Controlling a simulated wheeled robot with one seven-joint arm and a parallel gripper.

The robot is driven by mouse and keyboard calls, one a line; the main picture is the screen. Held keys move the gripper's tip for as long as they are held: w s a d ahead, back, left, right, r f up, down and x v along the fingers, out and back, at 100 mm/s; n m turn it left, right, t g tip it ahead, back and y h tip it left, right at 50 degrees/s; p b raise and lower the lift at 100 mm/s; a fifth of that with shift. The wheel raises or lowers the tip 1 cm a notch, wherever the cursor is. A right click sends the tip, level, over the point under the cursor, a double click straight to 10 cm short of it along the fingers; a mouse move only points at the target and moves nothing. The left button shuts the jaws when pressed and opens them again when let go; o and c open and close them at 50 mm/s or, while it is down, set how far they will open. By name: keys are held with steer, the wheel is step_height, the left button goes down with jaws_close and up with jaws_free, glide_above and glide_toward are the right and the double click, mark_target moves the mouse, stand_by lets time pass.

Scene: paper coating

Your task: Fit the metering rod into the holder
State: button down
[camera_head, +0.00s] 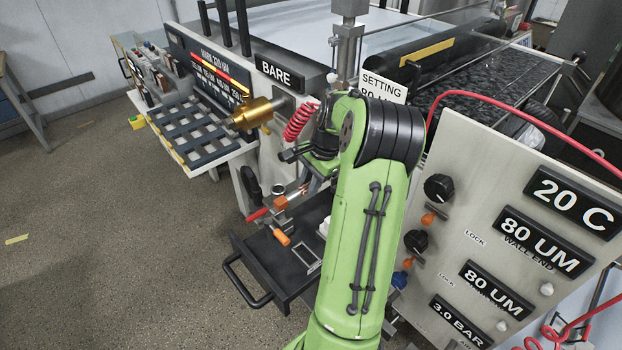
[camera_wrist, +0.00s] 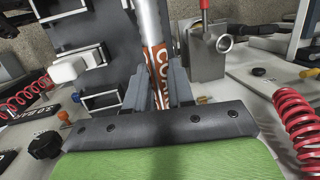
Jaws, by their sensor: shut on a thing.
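The metering rod (camera_wrist: 150,28) is a silver bar with an orange-red lettered label, seen in the wrist view. My gripper (camera_wrist: 156,92) is shut on it at the label, and the rod runs away from the fingers toward the top of the picture. A grey metal block (camera_wrist: 192,58) with a red handle (camera_wrist: 206,12) and a metal ring (camera_wrist: 225,44) stands right of the rod. I cannot tell whether this block is the holder; the rod looks apart from it.
An open black drawer (camera_head: 255,262) with a handle lies below my arm. A red coiled hose (camera_head: 300,122) and a gold cylinder (camera_head: 252,113) are near my wrist. The knob panel (camera_head: 480,170) stands close on the right. The floor (camera_head: 120,250) at left is mostly clear.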

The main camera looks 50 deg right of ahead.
step_height(320, 180, down, 2)
steer(key=shift+s+f+b, duration=0.1)
steer(key=shift+f+b, duration=0.15)
steer(key=shift+b, duration=0.3)
steer(key=shift+r+p, duration=0.15)
steer(key=shift+p, duration=0.5)
stand_by(0.8)
steer(key=shift+f+b, duration=1.3)
steer(key=shift+f, duration=0.8)
steer(key=c, duration=0.9)
jaws_free()
steer(key=p+v, duration=0.2)
steer(key=v, duration=1.3)
steer(key=shift+r, duration=0.35)
steer(key=shift+d, duration=0.1)
